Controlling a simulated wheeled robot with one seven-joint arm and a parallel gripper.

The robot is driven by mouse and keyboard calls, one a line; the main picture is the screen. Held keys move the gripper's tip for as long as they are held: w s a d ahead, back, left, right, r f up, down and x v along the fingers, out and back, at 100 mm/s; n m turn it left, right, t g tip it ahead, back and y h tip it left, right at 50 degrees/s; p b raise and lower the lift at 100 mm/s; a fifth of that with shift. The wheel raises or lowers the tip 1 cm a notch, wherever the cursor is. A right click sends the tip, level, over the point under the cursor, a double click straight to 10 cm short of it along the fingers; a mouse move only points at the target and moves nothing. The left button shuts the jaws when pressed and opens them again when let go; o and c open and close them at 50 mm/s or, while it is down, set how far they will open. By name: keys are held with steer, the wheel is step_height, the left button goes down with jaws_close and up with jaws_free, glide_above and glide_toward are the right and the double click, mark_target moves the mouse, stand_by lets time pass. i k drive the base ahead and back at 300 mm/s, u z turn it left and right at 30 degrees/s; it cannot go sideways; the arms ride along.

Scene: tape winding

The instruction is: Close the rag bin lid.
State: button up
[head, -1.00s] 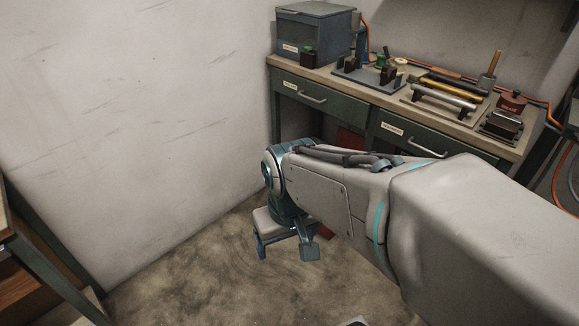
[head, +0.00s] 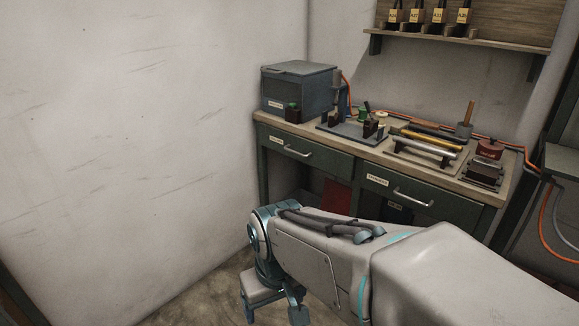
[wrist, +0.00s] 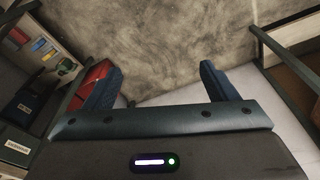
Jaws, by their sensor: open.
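I see no part that I can surely name as the rag bin or its lid. A red panel (head: 337,197) shows under the workbench, partly hidden by my arm. A red surface also shows in the wrist view (wrist: 97,73), just beyond my left finger, and may be the same thing. A dark labelled container (wrist: 25,108) stands at the left of the wrist view. My gripper (head: 272,312) is low in front of the bench, pointing down.
The workbench (head: 262,185) has drawers and carries a grey cabinet (head: 300,90) and several tools. A pale wall (head: 140,130) rises at the left. Bare floor (wrist: 165,45) lies beneath my gripper. Wooden furniture (wrist: 290,35) edges the right of the wrist view.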

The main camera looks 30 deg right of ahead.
mark_target(335, 198)
steer(key=z, duration=0.4)
steer(key=i, duration=0.8)
steer(key=z, duration=0.7)
